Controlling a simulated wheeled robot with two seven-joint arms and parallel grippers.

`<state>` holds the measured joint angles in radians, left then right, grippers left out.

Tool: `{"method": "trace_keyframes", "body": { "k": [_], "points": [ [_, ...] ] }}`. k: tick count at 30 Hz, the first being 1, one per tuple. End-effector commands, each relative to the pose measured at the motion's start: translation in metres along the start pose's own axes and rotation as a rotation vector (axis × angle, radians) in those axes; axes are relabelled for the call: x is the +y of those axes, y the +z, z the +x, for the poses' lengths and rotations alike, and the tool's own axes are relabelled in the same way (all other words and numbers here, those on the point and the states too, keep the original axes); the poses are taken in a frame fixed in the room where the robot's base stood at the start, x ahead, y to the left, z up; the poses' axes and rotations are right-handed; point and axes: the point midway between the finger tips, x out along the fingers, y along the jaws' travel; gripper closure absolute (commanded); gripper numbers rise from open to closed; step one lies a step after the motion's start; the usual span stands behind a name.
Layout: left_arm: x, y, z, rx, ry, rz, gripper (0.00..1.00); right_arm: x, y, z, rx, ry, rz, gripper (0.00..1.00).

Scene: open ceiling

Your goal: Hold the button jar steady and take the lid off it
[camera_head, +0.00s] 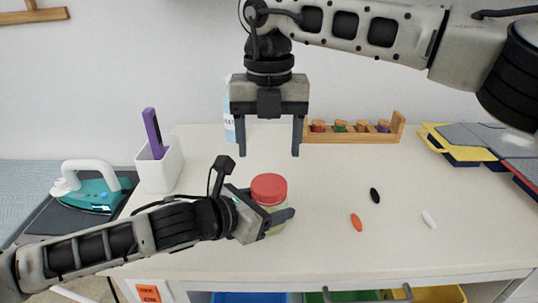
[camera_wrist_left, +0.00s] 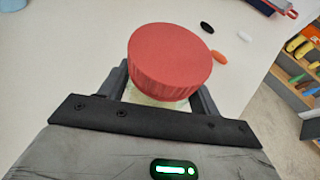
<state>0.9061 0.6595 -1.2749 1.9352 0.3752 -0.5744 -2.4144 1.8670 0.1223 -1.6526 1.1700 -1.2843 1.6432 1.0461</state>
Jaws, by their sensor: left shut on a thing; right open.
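The button jar (camera_head: 279,227) stands upright on the table with its red lid (camera_head: 269,187) on top. The lid also fills the middle of the left wrist view (camera_wrist_left: 170,58), and it hides most of the pale jar body below. My left gripper (camera_head: 280,218) is shut on the jar body, below the lid, with one finger on each side. My right gripper (camera_head: 268,138) is open and points down above and behind the lid, with nothing between its fingers.
Orange (camera_head: 356,222), black (camera_head: 375,195) and white (camera_head: 429,219) oval pieces lie to the right. A wooden rack (camera_head: 352,136) of spools stands behind. A white holder (camera_head: 160,170) and a teal iron (camera_head: 95,194) are at left. Folders (camera_head: 465,155) lie at far right.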

Motion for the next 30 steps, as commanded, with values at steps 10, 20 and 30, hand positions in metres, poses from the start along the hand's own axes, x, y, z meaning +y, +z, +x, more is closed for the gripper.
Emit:
{"method": "trace_keyframes", "body": {
  "k": [10, 20, 30],
  "points": [
    [0.0, 0.001, 0.0, -0.002, 0.0, 0.001, 1.0, 0.0, -0.001, 0.042, 0.004, 0.0, -0.001, 0.32],
    [0.0, 0.001, 0.0, -0.002, 0.0, 0.001, 1.0, 0.0, -0.001, 0.076, 0.003, 0.0, 0.0, 0.32],
    [0.0, 0.001, 0.0, -0.002, 0.0, 0.001, 1.0, 0.0, 0.0, 0.078, 0.001, 0.001, 0.0, 0.43]
  ]
}}
